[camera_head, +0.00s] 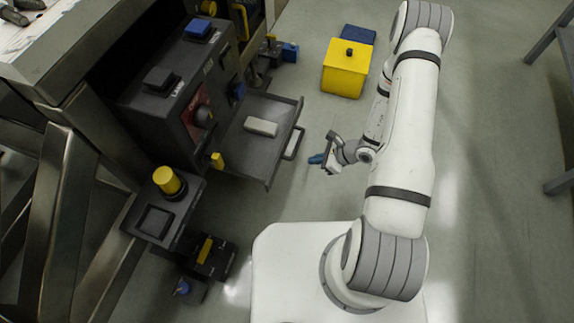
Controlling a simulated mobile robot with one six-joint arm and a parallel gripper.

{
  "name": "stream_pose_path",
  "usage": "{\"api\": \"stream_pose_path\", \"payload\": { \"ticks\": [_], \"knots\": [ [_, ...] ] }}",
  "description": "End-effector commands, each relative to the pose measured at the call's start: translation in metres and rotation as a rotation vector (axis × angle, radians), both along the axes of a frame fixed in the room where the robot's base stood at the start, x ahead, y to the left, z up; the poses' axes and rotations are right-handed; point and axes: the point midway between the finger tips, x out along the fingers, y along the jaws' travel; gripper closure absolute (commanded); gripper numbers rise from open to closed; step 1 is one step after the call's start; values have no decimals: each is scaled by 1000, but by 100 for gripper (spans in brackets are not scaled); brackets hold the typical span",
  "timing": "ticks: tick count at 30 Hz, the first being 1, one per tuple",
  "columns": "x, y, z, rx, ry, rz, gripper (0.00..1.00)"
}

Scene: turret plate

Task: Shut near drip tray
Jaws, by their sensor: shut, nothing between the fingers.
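The drip tray (240,154) is a dark grey, shallow drawer that sticks out to the right from the dark machine. It stands open, and a light grey block (261,127) lies in it. A bar handle (294,143) is on its right-hand front edge. My gripper (317,159) is to the right of the tray's handle, a small gap away in the picture, with blue at its fingertips. It is shut and holds nothing. How its height compares with the handle is hard to tell.
A yellow box with a black knob (345,70) stands on the floor beyond my gripper. A yellow-topped post (167,180) is at lower left.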

Motion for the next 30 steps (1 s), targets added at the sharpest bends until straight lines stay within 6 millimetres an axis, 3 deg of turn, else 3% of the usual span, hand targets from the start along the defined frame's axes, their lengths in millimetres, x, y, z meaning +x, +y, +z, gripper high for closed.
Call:
{"api": "stream_pose_path", "payload": {
  "ticks": [5,19,24,30],
  "knots": [
    [0,6,-18,0,14,-20,100],
    [22,68,-85,-1,13,-16,100],
    [31,91,-81,0,11,-17,100],
    [35,101,-79,-1,12,-21,100]
  ]
}}
